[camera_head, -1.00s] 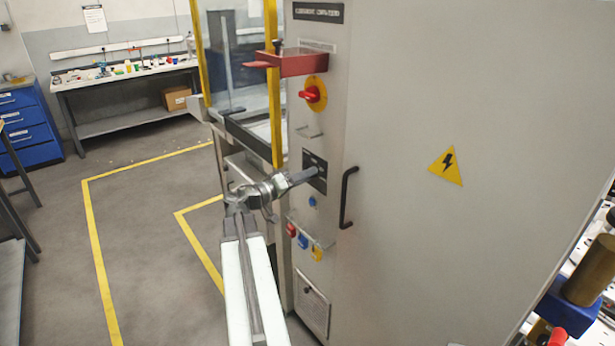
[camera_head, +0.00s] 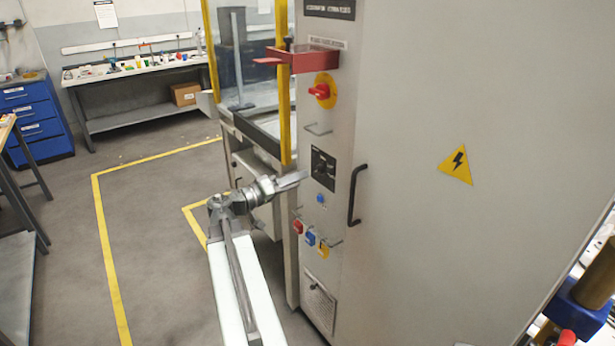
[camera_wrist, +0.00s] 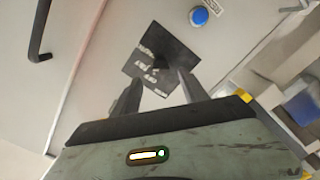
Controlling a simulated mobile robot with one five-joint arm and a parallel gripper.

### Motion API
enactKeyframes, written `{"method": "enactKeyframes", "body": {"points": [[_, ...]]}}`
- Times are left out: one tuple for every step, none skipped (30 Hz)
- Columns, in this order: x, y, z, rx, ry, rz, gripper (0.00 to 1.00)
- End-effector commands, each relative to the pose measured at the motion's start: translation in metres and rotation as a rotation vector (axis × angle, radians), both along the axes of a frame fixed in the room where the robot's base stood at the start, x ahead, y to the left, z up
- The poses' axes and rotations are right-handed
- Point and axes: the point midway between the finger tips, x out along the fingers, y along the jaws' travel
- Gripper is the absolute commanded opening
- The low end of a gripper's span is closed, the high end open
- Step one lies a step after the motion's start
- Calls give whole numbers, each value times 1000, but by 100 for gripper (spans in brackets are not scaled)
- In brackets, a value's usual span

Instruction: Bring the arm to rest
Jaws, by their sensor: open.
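My gripper (camera_head: 303,177) is at the end of my arm, in front of the left side of the grey cabinet (camera_head: 400,240). In the wrist view my gripper (camera_wrist: 158,85) shows two fingers spread apart with nothing between them. The fingers point at a dark panel with a switch (camera_head: 323,168) on the cabinet. This dark panel (camera_wrist: 160,58) lies just beyond the fingertips in the wrist view. In the head view a small gap seems to separate the gripper from the panel.
A black door handle (camera_head: 355,195) sticks out right of the panel. A red switch (camera_head: 320,91) and a red bracket (camera_head: 305,60) are above. Coloured padlocks (camera_head: 310,238) hang below. A blue drawer unit (camera_head: 35,120) and a workbench (camera_head: 135,70) stand at the back left, with open floor between.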

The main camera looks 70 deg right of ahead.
Motion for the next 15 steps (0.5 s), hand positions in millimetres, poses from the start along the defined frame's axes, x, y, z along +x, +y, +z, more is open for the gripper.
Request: {"method": "enactKeyframes", "body": {"points": [[2, 4, 0, 0, 0, 0, 52], [3, 6, 0, 1, 0, -1, 52], [4, 7, 0, 0, 0, -1, 52], [4, 7, 0, 0, 0, -1, 52], [4, 7, 0, 0, 0, -1, 52], [4, 7, 0, 0, 0, -1, 52], [4, 7, 0, 0, 0, -1, 52], [4, 7, 0, 0, 0, -1, 52], [4, 7, 0, 0, 0, -1, 52], [4, 7, 0, 0, 0, -1, 52], [4, 7, 0, 0, 0, -1, 52], [4, 7, 0, 0, 0, -1, 52], [4, 7, 0, 0, 0, -1, 52], [4, 7, 0, 0, 0, -1, 52], [4, 7, 0, 0, 0, -1, 52]]}}
